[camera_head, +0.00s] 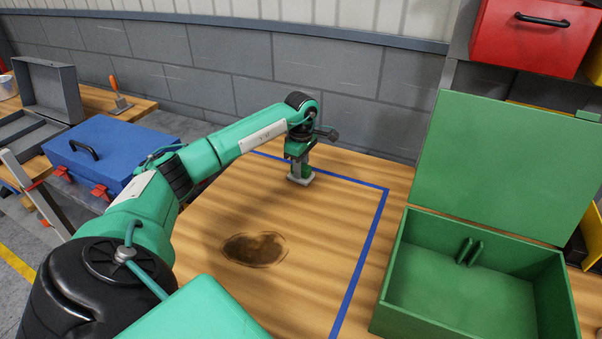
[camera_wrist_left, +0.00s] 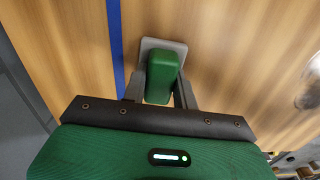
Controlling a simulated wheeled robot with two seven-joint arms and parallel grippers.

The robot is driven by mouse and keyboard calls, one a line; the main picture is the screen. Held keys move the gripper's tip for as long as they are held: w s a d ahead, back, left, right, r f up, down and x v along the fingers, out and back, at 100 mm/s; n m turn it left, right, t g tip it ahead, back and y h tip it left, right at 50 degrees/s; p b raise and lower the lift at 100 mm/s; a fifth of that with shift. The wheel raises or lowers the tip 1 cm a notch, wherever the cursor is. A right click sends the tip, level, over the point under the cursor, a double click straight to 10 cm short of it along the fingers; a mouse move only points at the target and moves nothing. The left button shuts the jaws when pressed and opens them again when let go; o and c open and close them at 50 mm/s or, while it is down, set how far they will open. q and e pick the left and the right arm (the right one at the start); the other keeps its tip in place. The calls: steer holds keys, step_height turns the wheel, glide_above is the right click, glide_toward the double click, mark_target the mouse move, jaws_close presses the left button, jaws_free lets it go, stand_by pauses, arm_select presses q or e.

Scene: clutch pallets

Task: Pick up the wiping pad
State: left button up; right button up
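The wiping pad has a green block handle on a flat grey base. It stands on the wooden table near its back edge in the head view (camera_head: 301,179) and fills the upper middle of the left wrist view (camera_wrist_left: 163,74). My left gripper (camera_head: 303,160) reaches down over the pad. In the left wrist view its two grey fingers (camera_wrist_left: 163,88) lie on either side of the green handle and look closed against it. The pad's base appears to rest on the table. My right gripper does not show.
A brown stain (camera_head: 254,249) lies on the table inside a blue tape outline (camera_head: 366,250). An open green box (camera_head: 399,298) stands at right, below a red bin (camera_head: 529,38). A blue toolbox (camera_head: 112,150) is at left. A grey wall runs behind.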

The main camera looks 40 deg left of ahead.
arm_select(q)
steer(key=shift+c, duration=0.9)
steer(key=shift+r, duration=0.1)
step_height(320, 180, up, 20)
steer(key=shift+b, duration=0.45)
